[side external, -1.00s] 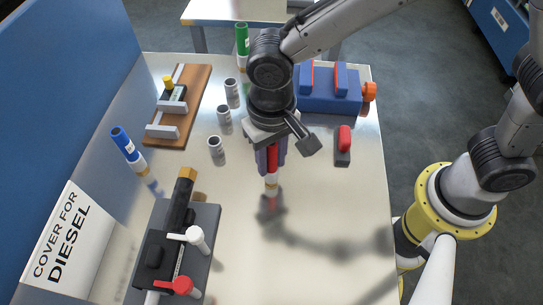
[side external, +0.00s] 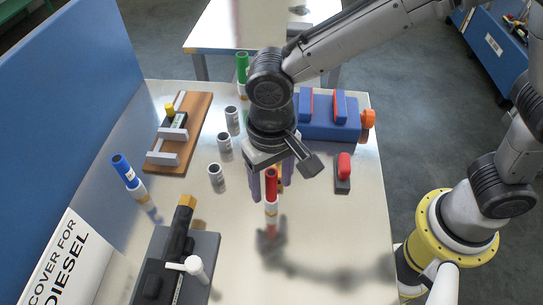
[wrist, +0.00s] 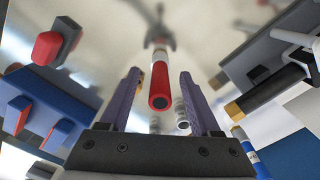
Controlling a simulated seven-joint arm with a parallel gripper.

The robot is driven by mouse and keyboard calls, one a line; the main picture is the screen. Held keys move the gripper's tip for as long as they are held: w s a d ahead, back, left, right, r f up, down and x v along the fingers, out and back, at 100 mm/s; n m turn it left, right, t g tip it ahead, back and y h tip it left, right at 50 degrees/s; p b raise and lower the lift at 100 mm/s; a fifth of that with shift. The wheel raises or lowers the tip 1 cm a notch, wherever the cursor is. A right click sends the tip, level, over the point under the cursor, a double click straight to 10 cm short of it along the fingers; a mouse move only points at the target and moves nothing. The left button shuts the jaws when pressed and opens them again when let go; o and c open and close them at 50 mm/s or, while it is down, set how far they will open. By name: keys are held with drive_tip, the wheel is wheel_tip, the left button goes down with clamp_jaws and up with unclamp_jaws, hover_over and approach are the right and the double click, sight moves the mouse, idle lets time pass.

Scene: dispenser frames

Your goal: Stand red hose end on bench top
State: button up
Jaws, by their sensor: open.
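The red hose end (side external: 271,187), a red tube with a white lower section, is upright on the bench top (side external: 330,240), right of the middle. Its lower end appears to meet the bench. My gripper (side external: 271,188) is above and around it, with its purple fingers apart. In the wrist view the red hose end (wrist: 160,90) lies between the two open fingers, with a visible gap on each side. Its dark open mouth faces the wrist camera.
A blue hose end (side external: 127,171) leans at left, and a green one (side external: 242,68) stands behind. Several grey cups stand left of my gripper. A blue block fixture (side external: 325,118) and a red-topped block (side external: 343,170) are right. A dark fixture (side external: 180,260) is front left.

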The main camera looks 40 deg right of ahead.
wheel_tip(320, 180, up, 10)
drive_tip(key=shift+d+r, duration=0.1)
drive_tip(key=shift+r, duration=0.1)
drive_tip(key=s+d+r+t+y, duration=0.1)
drive_tip(key=d+r, duration=0.1)
drive_tip(key=d, duration=0.6)
drive_tip(key=s+d+r+t, duration=0.1)
drive_tip(key=d+r+t, duration=0.1)
drive_tip(key=d, duration=0.7)
drive_tip(key=s+d+f+n+t+h, duration=0.1)
drive_tip(key=s+d+f+t, duration=0.1)
drive_tip(key=s+d, duration=0.7)
drive_tip(key=shift+d+f+t, duration=0.3)
drive_tip(key=shift+d+f, duration=0.15)
drive_tip(key=shift+d, duration=0.25)
